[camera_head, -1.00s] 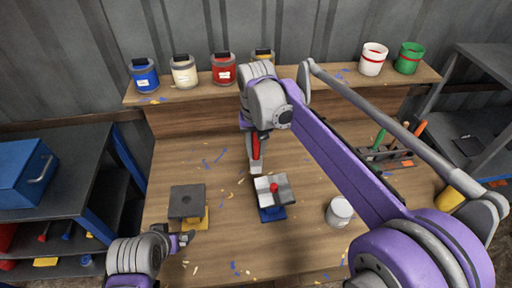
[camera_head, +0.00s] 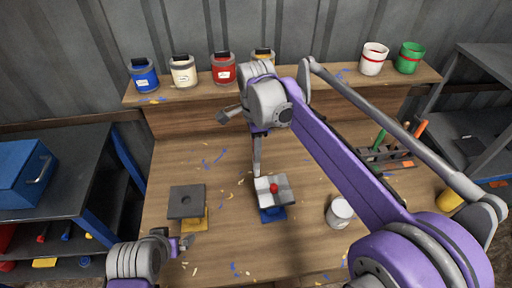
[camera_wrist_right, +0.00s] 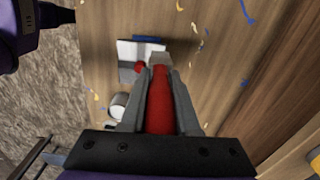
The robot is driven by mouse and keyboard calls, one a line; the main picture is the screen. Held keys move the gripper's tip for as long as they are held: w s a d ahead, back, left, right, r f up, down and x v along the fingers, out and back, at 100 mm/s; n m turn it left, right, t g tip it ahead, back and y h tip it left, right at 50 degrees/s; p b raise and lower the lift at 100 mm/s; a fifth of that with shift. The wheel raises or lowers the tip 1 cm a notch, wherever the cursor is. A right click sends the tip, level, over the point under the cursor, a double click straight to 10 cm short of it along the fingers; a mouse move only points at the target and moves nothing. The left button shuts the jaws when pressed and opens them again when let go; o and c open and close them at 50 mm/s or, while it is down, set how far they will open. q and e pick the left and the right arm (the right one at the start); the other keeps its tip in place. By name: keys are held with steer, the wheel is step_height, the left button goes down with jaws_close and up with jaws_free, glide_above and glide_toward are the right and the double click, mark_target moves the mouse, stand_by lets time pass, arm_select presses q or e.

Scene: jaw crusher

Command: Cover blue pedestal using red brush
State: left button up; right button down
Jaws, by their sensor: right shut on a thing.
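The blue pedestal (camera_head: 272,214) stands at the middle of the workbench, with a white-and-grey block (camera_head: 283,196) and a red knob (camera_head: 273,188) on it. In the right wrist view, a blue edge (camera_wrist_right: 147,38) shows beside the block. My right gripper (camera_wrist_right: 160,85) is shut on the red brush (camera_wrist_right: 160,105), around its red handle; the greyish brush end points toward the block. In the head view, this gripper (camera_head: 257,150) is just behind the block, and the red handle is hidden. My left gripper (camera_head: 185,243) is at the lower left, in front of the yellow pedestal; its jaw opening is unclear.
A dark plate with a hole (camera_head: 186,201) sits on a yellow pedestal (camera_head: 194,225) at left. A white can (camera_head: 339,212) stands right of the block. A tool holder (camera_head: 388,156) is at right. Paint pots line the back shelf (camera_head: 310,83).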

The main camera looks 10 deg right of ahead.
stand_by(0.3)
steer(key=shift+s+d+f, duration=0.15)
steer(key=shift+s+d, duration=0.05)
steer(key=shift+s, duration=0.2)
steer(key=shift+s+d+f, duration=0.15)
steer(key=shift+s+d, duration=0.05)
steer(key=shift+s, duration=0.2)
steer(key=shift+w, duration=0.15)
arm_select(q)
steer(key=s+f+b, duration=0.1)
steer(key=f+b, duration=0.1)
steer(key=f, duration=0.1)
steer(key=shift+s, duration=0.4)
arm_select(e)
steer(key=f, duration=0.3)
steer(key=shift+s+f, duration=0.15)
steer(key=shift+s, duration=0.25)
arm_select(q)
steer(key=shift+w, duration=0.2)
arm_select(e)
steer(key=shift+w, duration=0.2)
arm_select(q)
steer(key=shift+s+f, duration=0.1)
steer(key=shift+s, duration=0.05)
arm_select(e)
steer(key=shift+s+f, duration=0.1)
